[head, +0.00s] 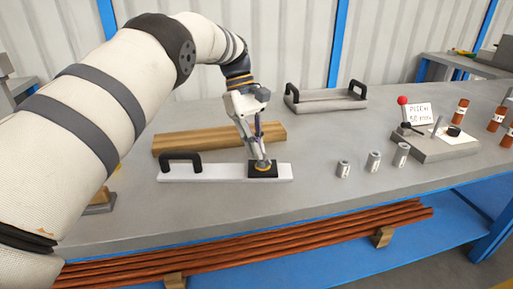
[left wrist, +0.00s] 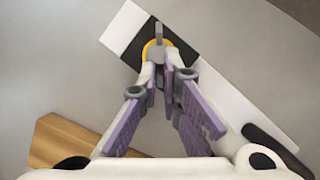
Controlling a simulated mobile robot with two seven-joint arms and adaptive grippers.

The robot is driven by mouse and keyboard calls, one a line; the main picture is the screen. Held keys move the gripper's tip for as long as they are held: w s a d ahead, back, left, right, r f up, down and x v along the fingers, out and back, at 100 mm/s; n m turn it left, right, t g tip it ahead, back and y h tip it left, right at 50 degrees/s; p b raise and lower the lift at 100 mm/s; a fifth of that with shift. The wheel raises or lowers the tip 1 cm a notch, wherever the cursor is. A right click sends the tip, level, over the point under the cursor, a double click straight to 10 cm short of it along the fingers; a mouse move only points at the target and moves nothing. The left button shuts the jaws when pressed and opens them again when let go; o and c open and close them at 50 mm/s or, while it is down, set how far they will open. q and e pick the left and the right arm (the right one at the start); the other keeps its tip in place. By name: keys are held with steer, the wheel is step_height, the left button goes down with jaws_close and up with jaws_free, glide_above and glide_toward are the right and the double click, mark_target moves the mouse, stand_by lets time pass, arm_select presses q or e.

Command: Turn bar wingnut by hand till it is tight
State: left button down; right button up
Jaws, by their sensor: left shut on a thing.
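The white bar (head: 215,172) lies on the grey bench, with a black arched handle at its left end and a black block (head: 254,175) near its right end. The bar also shows in the left wrist view (left wrist: 230,90). The grey wingnut (left wrist: 158,32) stands on the block, with a yellow ring around its base. My left gripper (head: 262,160) points down at it from above. In the left wrist view its purple-padded fingers (left wrist: 160,72) converge and are shut on the wingnut, hiding part of it. My right gripper is not in view.
A wooden plank (head: 220,138) lies just behind the bar. Several grey cylinders (head: 373,161) stand to the right, before a fixture with a red-knobbed lever (head: 403,101) and a sign. A grey plate with two black handles (head: 325,101) lies at the back. The bench front is clear.

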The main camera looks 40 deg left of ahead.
arm_select(q)
steer(key=c, duration=1.8)
jaws_free()
steer(key=shift+r, duration=0.1)
step_height(320, 180, up, 10)
steer(key=shift+f, duration=0.1)
